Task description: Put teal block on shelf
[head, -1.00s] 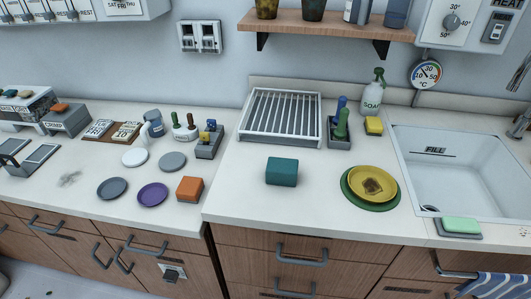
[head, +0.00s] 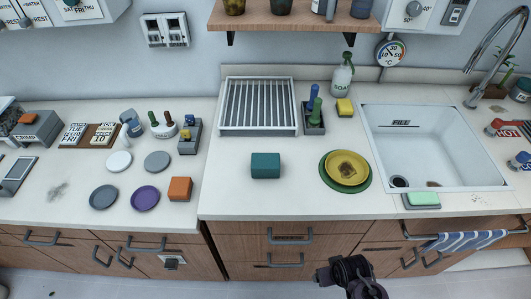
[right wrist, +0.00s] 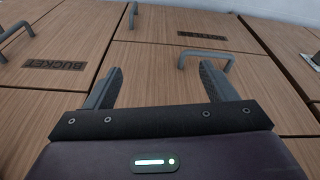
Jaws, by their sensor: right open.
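The teal block (head: 265,165) sits on the white counter in front of the dish rack, apart from other things. The wooden shelf (head: 300,18) is on the wall above the rack; several pots and containers stand on it, cut off by the top edge. My right arm shows at the bottom of the head view, below the counter front. In the right wrist view my right gripper (right wrist: 165,88) is open and empty, with its fingers spread in front of the wooden drawer fronts. My left gripper is not in view.
A white dish rack (head: 257,133) stands behind the block. A yellow plate (head: 347,167) on a green one lies to its right, then the sink (head: 435,145). An orange block (head: 180,189) and several small plates are to its left. Drawer handles (head: 290,239) stick out below.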

